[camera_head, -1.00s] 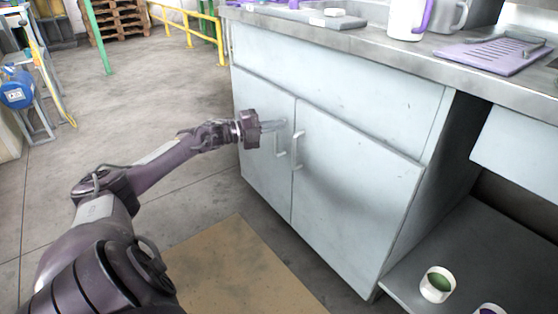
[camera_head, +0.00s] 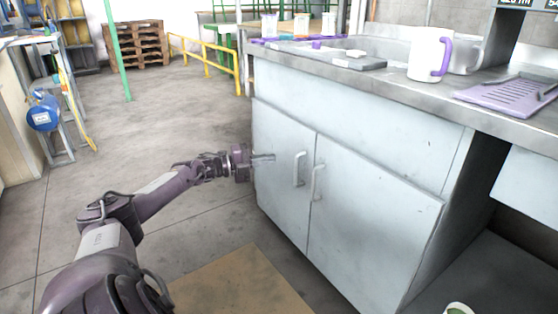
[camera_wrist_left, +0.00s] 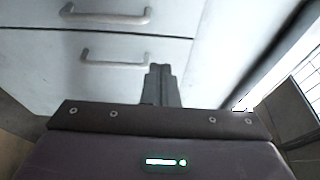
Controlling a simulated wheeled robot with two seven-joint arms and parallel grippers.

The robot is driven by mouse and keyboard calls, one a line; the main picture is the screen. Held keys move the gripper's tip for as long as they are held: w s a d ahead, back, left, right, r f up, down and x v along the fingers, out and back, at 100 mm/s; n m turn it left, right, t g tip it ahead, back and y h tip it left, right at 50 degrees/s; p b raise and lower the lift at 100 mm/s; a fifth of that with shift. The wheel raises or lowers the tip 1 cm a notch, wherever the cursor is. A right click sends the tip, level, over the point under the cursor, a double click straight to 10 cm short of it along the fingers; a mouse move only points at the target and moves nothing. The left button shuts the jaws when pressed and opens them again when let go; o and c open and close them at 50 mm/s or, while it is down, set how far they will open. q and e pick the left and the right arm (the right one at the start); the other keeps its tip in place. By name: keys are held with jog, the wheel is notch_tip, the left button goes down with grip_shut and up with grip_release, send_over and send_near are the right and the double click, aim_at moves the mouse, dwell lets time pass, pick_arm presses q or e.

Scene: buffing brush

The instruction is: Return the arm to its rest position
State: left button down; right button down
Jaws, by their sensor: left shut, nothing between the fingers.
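My left gripper (camera_head: 263,158) is shut and empty, in front of the left door of the grey cabinet (camera_head: 375,215). In the left wrist view my left gripper (camera_wrist_left: 161,72) has its fingers together, pointing at the cabinet front. The two door handles are apart from the fingers: the left handle (camera_head: 299,169) and the right handle (camera_head: 317,182). Both doors look shut. I cannot tell the exact gap between the fingertips and the door. My right gripper is not in view.
The countertop (camera_head: 420,95) holds a white mug with a purple handle (camera_head: 430,55), a purple ribbed tray (camera_head: 508,95) and a grey block (camera_head: 358,63). A blue container (camera_head: 43,112) is at the left. A tan mat (camera_head: 240,285) lies on the floor. Open floor lies left of the cabinet.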

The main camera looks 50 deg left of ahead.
pick_arm(q)
jog(key=s+a, duration=0.2)
jog(key=a, duration=0.1)
jog(key=shift+s+a, duration=0.1)
jog(key=shift+s, duration=0.1)
